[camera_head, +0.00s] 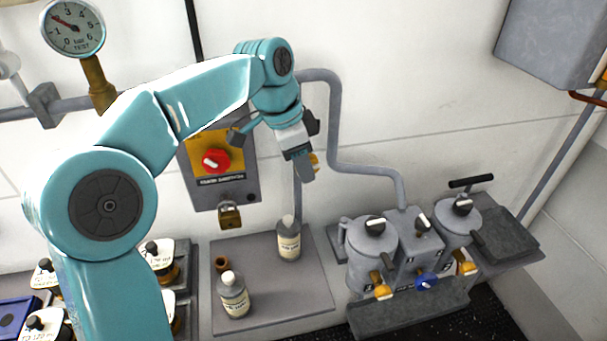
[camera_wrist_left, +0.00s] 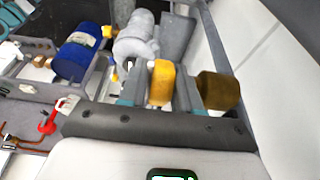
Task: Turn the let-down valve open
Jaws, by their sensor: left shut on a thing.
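My left gripper (camera_head: 305,171) is in front of the white wall, at the pipe right of the grey switch panel. It is shut on a yellow handle (camera_wrist_left: 160,84), which I take to be the let-down valve's. In the wrist view the handle sits between the two fingers, with a brown-brass round body (camera_wrist_left: 218,91) just right of them. In the head view most of the valve is hidden behind the gripper, so I cannot tell how far it is turned. My right gripper is not in view.
A grey panel (camera_head: 199,183) with a red knob and padlock (camera_head: 230,217) is left of the gripper. Bottles (camera_head: 289,240) (camera_head: 234,295) stand on the bench below. Grey lidded pots (camera_head: 371,254) are at right. A gauge (camera_head: 72,25) hangs upper left.

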